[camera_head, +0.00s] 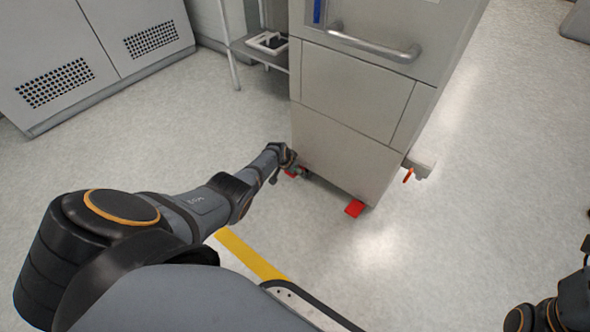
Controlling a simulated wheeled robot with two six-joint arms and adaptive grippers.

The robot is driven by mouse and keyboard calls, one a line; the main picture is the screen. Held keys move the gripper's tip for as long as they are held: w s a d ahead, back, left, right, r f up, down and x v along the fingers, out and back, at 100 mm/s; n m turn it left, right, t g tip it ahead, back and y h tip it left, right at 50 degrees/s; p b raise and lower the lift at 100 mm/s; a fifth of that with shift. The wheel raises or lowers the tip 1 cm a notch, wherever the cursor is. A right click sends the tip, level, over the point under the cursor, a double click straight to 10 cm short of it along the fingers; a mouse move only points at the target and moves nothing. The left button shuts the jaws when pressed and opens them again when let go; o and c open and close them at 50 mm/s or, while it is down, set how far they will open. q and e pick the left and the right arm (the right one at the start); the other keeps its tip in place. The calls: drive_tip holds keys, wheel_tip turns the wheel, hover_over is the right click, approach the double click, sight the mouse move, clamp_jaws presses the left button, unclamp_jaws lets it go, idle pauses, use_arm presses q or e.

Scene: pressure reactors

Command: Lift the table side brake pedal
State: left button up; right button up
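A grey steel cabinet-like table (340,150) stands in the middle. Two red brake pedals show low at its base: one (355,208) at the near front corner, clear of my arms, and one (291,173) at the left corner, partly hidden. My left arm reaches in from the left, low over the floor. My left gripper (287,160) is at the cabinet's lower left corner, beside or just above the left pedal. Its fingers are small and dark, so I cannot tell whether they touch the pedal or are open. My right gripper is not visible; only dark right arm parts show at the lower right.
A bar handle (375,45) crosses the cabinet's upper front. An orange-red lever (408,175) sticks out at its lower right. A side shelf (262,48) stands behind left, and vented cabinets (100,50) at upper left. The floor at right is clear.

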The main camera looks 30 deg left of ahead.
idle(0.3)
use_arm(q)
drive_tip(key=shift+s+a+r, duration=0.15)
drive_tip(key=shift+s+r, duration=0.05)
drive_tip(key=shift+r, duration=0.2)
drive_tip(key=v, duration=1.1)
drive_tip(key=shift+r, duration=0.1)
